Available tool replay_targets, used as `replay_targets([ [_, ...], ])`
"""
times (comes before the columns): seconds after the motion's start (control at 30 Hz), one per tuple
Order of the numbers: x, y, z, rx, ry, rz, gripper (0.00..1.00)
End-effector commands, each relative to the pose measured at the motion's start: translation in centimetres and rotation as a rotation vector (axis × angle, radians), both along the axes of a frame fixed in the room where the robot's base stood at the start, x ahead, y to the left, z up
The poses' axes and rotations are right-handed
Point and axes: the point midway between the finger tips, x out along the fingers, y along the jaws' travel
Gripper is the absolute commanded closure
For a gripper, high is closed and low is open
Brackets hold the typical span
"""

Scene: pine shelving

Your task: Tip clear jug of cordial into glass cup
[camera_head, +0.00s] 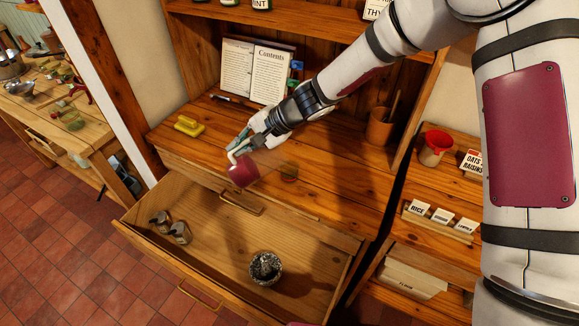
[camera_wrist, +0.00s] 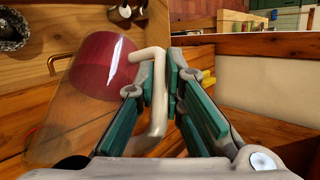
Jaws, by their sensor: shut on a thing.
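My gripper (camera_head: 254,142) is shut on the cream handle (camera_wrist: 155,95) of the clear jug. The jug is tilted well over, above the counter's front edge and the open drawer. Dark red cordial (camera_head: 243,171) fills one end of it; in the wrist view the red cordial (camera_wrist: 100,65) lies at the upper end of the picture and the clear jug body (camera_wrist: 50,130) stretches down to the left. A faint round brownish shape (camera_head: 288,172) shows just right of the jug; I cannot tell whether it is the glass cup or part of the jug. No other glass cup is clear.
An open book (camera_head: 257,72), a yellow object (camera_head: 188,126) and a brown pot (camera_head: 380,127) stand on the counter. A red-rimmed container (camera_head: 434,149) stands at right.

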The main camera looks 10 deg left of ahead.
Motion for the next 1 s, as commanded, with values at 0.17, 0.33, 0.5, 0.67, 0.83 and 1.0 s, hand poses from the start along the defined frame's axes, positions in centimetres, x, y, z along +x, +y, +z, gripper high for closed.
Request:
replay_targets([
  [0.17, 0.08, -0.04, 0.07, 0.010, 0.003, 0.000, 1.00],
  [0.33, 0.11, -0.10, 0.05, 0.018, 0.007, 0.000, 1.00],
  [0.5, 0.14, -0.15, 0.04, 0.025, 0.010, 0.000, 1.00],
  [0.67, 0.17, -0.21, 0.03, 0.033, 0.014, 0.000, 1.00],
  [0.83, 0.21, -0.29, 0.02, 0.040, 0.016, 0.000, 1.00],
  [1.0, 0.26, -0.38, 0.05, 0.049, 0.019, -0.001, 1.00],
])
